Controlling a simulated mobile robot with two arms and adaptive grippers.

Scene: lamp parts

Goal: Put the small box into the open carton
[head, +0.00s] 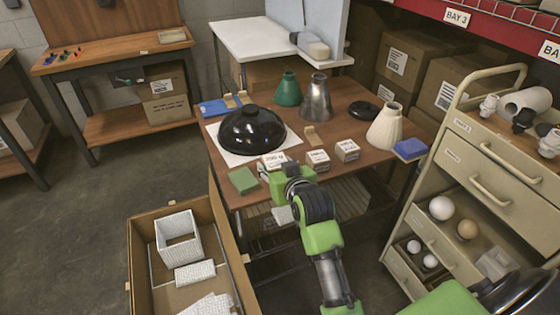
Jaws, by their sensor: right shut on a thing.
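A small white box (272,158) with dark print is at the front edge of the wooden table in the head view. My right gripper (268,172) is shut on this box; the fingers partly hide it. I cannot tell whether the box still touches the table. Two similar small boxes, one in the middle (317,160) and one on the right (347,150), stand to its right. My left gripper is not in view.
A black dome shade (251,131) lies on a white sheet left of the box. A green pad (243,180) lies at the table's front left corner. Cone shades stand behind. A beige drawer cart (480,175) stands at right.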

